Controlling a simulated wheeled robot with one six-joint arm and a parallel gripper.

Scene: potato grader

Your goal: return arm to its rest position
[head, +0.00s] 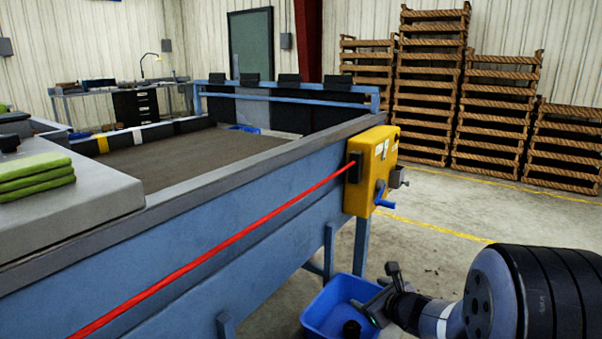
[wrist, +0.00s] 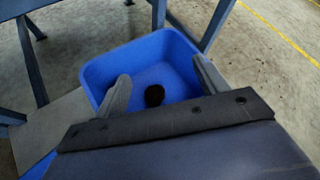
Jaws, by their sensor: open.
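My gripper (wrist: 160,90) is open and empty, with its two grey fingers spread apart over a blue bin in the wrist view. In the head view my gripper (head: 377,297) is at the lower right, above the right part of the blue bin (head: 318,318). The bin stands on the floor beside the grader's blue frame. A dark round lump (wrist: 154,95) lies on the bin's bottom, between the fingers in the picture and apart from them. The lump also shows in the head view (head: 351,329).
The blue grader table (head: 240,205) fills the left, with a red cord (head: 215,250) along its side and a yellow box (head: 371,170) with a blue handle at its corner. Green cloths (head: 35,178) lie on a grey top. Wooden crates (head: 428,90) stand behind. Floor at right is open.

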